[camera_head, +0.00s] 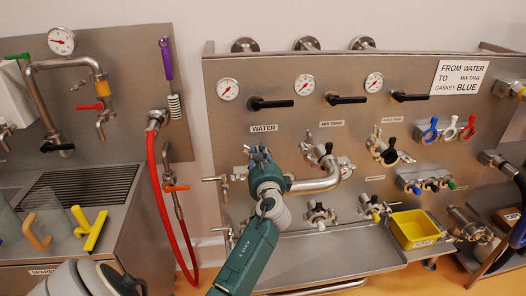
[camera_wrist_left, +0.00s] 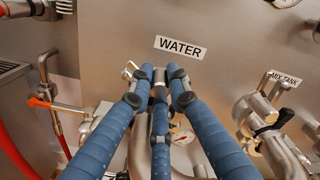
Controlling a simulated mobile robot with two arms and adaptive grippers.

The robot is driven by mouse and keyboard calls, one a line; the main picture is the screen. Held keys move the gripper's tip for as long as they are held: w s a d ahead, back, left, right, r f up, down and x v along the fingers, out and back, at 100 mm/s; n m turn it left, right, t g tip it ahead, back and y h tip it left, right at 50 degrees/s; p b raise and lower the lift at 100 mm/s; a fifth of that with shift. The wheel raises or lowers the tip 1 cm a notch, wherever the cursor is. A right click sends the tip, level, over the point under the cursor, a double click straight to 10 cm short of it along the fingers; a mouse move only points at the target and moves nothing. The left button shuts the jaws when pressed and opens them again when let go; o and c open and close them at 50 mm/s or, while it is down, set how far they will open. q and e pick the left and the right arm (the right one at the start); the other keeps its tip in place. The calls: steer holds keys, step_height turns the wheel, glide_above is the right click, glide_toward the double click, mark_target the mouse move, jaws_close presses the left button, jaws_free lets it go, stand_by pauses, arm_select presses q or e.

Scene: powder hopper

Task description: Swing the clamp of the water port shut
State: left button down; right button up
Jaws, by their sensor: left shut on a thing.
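The water port sits on the steel panel under the WATER label (camera_head: 264,128), which also shows in the left wrist view (camera_wrist_left: 178,47). My left gripper (camera_head: 259,152) covers most of this port. In the left wrist view its blue fingers (camera_wrist_left: 161,76) come together on a small metal part of the water port clamp (camera_wrist_left: 160,93). Another bit of bright metal (camera_wrist_left: 130,70) shows just left of the fingertips. A bent steel pipe (camera_head: 322,183) runs right from behind my gripper towards the mix tank port (camera_head: 318,152). How far the clamp is swung is hidden by the fingers.
Black-handled valves (camera_head: 268,103) and gauges (camera_head: 228,89) line the panel above. A yellow bin (camera_head: 413,229) stands on the ledge at right. A red hose (camera_head: 160,195) hangs at left. Lower ports (camera_head: 320,214) stick out below the pipe.

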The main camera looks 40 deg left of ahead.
arm_select(q)
steer(key=shift+a+r, duration=0.2)
steer(key=shift+r, duration=0.1)
steer(key=s+a+f, duration=0.1)
steer(key=s+f, duration=0.1)
steer(key=f, duration=0.1)
steer(key=shift+s+a+b, duration=0.1)
steer(key=shift+a+b, duration=0.3)
steer(key=shift+s+a+f+b, duration=0.2)
steer(key=shift+s+f+b, duration=0.1)
steer(key=shift+f+b, duration=0.3)
steer(key=shift+s+a+f+b, duration=0.15)
steer(key=shift+s+f+b, duration=0.2)
steer(key=shift+f, duration=0.45)
steer(key=c, duration=1.7)
jaws_free()
steer(key=shift+w+r, duration=0.1)
steer(key=shift+r, duration=0.05)
steer(key=shift+d, duration=0.15)
